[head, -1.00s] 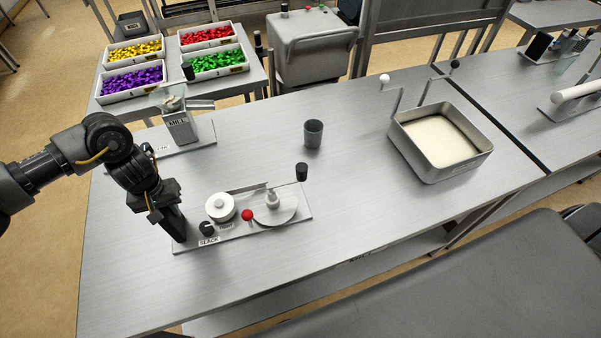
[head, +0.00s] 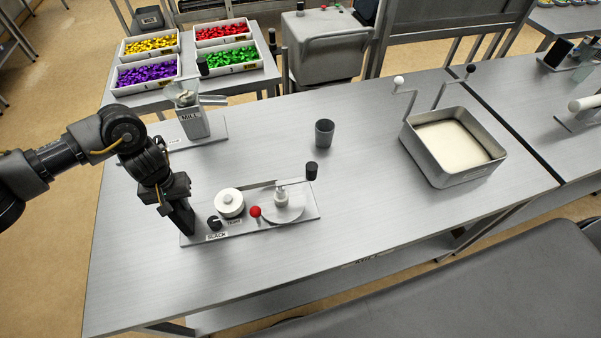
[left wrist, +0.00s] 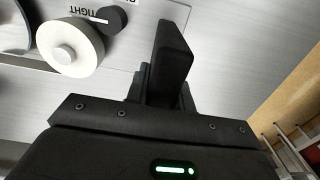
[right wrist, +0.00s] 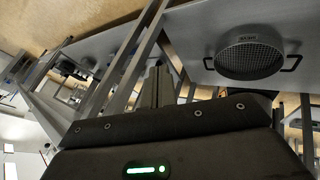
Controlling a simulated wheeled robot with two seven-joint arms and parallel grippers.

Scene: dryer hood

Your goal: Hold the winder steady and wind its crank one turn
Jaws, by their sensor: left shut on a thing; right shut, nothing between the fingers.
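The winder (head: 272,227) is a flat grey plate on the table. It carries a white spool (head: 229,203), a small black dial (head: 214,223) between TIGHT and SLACK labels, a red ball (head: 255,211) and a round disc with a crank arm ending in a black handle (head: 311,171). My left gripper (head: 186,222) is shut on the plate's left end, pointing down; the grip itself is mostly hidden. In the left wrist view the spool (left wrist: 68,47) and dial (left wrist: 110,19) lie beside the fingers (left wrist: 168,62). My right gripper (right wrist: 155,88) is shut and empty, away from the winder.
A mill (head: 192,122) stands behind the winder. A dark cup (head: 324,133) and a metal pan of pale material (head: 450,173) with upright rods stand to the right. Colored trays (head: 148,73) sit on a back table. The table front is clear. The right wrist view shows a round sieve (right wrist: 250,58).

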